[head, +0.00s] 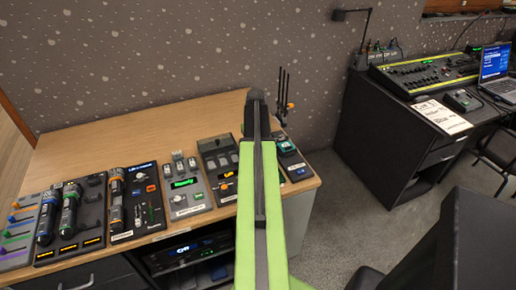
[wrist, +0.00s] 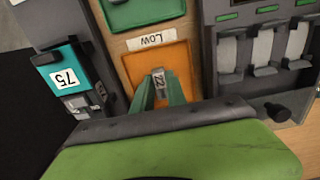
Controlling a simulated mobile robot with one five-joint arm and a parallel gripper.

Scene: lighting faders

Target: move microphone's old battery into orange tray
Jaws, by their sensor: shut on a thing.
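The orange tray (wrist: 172,58) lies below my gripper in the wrist view, beside a white label reading LOW. My gripper (wrist: 158,90) has green fingers shut on a small grey battery (wrist: 158,77) with dark marks on it. The battery is over the orange tray; I cannot tell whether it touches the tray floor. In the head view my own arm hides the gripper and battery. Handheld microphones (head: 117,205) lie in dark holders at the left of the desk; I cannot tell which one the battery belongs to.
A green tray (wrist: 145,12) adjoins the orange one. The wooden desk (head: 120,135) is clear at the back. A black console desk (head: 385,125) stands at the right.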

